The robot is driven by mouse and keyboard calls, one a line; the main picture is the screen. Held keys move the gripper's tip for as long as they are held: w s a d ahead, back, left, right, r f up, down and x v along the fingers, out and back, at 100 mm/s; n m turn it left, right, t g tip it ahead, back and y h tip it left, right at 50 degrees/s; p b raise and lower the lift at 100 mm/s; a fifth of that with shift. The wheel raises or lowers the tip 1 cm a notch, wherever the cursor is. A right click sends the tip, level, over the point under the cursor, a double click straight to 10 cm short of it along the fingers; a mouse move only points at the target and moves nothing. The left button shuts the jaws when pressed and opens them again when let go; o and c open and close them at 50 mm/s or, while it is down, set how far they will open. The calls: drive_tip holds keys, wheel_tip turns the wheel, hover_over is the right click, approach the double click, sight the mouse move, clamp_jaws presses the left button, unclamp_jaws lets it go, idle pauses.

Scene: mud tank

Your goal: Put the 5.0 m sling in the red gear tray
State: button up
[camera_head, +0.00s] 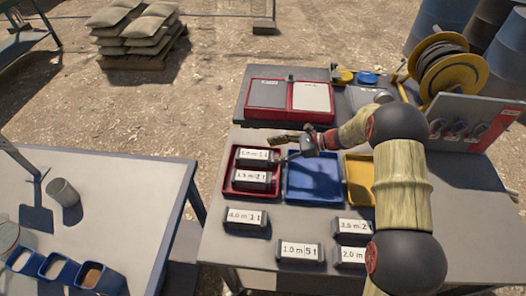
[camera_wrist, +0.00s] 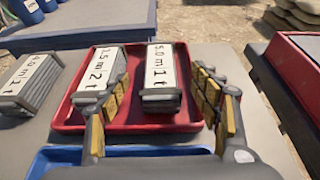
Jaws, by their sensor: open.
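The red gear tray (camera_head: 238,189) stands on the right-hand table; it also shows in the wrist view (camera_wrist: 151,127). The sling labelled 5.0 m 1 t (camera_head: 254,156) lies in it, at the far side in the head view and at the right in the wrist view (camera_wrist: 161,75). A sling labelled 1.5 m 2 t (camera_wrist: 105,75) lies beside it in the same tray. My gripper (camera_head: 291,143) is open and empty beside the tray. In the wrist view its yellow-padded fingers (camera_wrist: 160,85) stand apart on both sides of the 5.0 m sling's near end.
A blue tray (camera_head: 313,198) and a yellow tray (camera_head: 360,194) stand right of the red tray. Slings labelled 4.0 m 1 t (camera_head: 246,218) and 1.0 m 5 t (camera_head: 300,252), among others, lie in front. A cable reel (camera_head: 447,70) and a switch panel (camera_head: 470,125) stand at the right.

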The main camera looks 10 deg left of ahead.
drive_tip(key=p+v, duration=0.1)
drive_tip(key=v, duration=0.5)
drive_tip(key=shift+d, duration=0.15)
drive_tip(key=shift+r, duration=0.1)
drive_tip(key=s+d+r+n+h, duration=0.3)
drive_tip(key=s+r+n, duration=0.2)
drive_tip(key=s+r, duration=0.4)
drive_tip(key=s+d+r+n+h, duration=0.4)
drive_tip(key=s+r, duration=0.3)
drive_tip(key=r, duration=0.3)
drive_tip(key=s+d+r+n+t+h, duration=0.3)
drive_tip(key=s+d, duration=0.3)
drive_tip(key=s, duration=0.4)
drive_tip(key=s+d+r+n+t+h, duration=0.3)
drive_tip(key=s+d, duration=0.4)
drive_tip(key=s, duration=0.3)
drive_tip(key=shift+r+n, duration=0.7)
drive_tip(key=shift+n, duration=0.5)
drive_tip(key=shift+d+f, duration=0.1)
